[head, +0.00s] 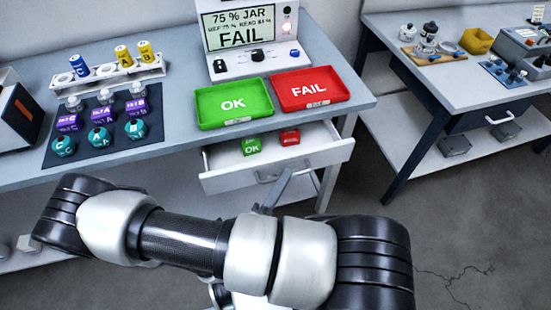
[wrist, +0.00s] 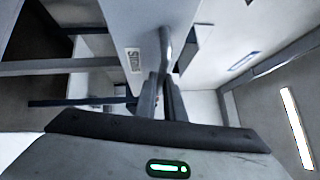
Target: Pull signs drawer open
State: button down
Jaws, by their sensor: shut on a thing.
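The signs drawer (head: 222,180) is a white drawer under the bench top, standing well open. A green OK sign (head: 252,147) and a red sign (head: 290,138) lie inside it. Its bar handle (head: 266,180) is on the front face and also shows in the wrist view (wrist: 166,42), beside a small label (wrist: 133,60) that seems to read SIGNS. My gripper (wrist: 163,82) is shut on the handle, with one finger on each side of the bar. In the head view my arm hides most of the gripper.
Above the drawer, a green OK tray (head: 234,120) and a red FAIL tray (head: 309,104) sit on the bench. A tester (head: 255,61) reads FAIL behind them. A dark mat (head: 80,145) with several jars is at left. A second bench (head: 440,95) stands right, across open floor.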

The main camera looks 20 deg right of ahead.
jog(key=s, duration=0.8)
jog(key=shift+s, duration=0.15)
jog(key=c, duration=2.1)
grip_release()
jog(key=shift+s+a+f, duration=0.1)
jog(key=shift+a, duration=0.05)
